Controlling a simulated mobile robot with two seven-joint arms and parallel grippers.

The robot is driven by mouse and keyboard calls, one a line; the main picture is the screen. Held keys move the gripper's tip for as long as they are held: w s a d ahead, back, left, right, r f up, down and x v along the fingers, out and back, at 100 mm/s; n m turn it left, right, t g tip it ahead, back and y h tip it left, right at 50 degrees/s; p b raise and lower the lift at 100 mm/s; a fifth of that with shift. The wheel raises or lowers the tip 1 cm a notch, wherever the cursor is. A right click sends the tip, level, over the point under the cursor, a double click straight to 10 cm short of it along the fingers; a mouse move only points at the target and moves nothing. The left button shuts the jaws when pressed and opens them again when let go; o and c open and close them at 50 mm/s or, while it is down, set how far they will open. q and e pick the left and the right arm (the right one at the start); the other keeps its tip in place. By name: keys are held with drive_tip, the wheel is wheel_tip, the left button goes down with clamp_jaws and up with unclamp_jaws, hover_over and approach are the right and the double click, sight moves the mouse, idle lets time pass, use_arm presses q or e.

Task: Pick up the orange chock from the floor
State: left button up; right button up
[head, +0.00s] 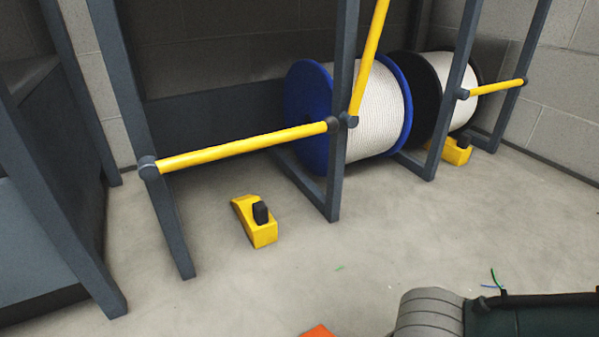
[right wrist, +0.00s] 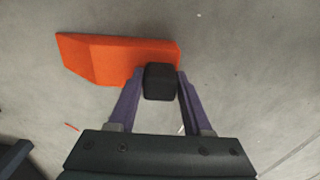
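The orange chock (right wrist: 118,58) lies on the floor in the right wrist view, with a black block-shaped grip (right wrist: 160,82) at its right end. In the head view only a corner of the chock (head: 318,332) shows at the bottom edge. My right gripper (right wrist: 161,78) has its two purple fingers on either side of the black grip, very close to it. I cannot tell whether both fingers press on it. My left gripper is not in view.
Two yellow chocks, one near (head: 262,234) and one farther right (head: 458,152), lie by the grey rack. A blue-flanged reel (head: 307,110) and a black-flanged reel (head: 462,70) stand in it. A grey ribbed item (head: 428,312) is at lower right. The middle floor is mostly clear.

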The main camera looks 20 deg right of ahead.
clamp_jaws()
idle(0.9)
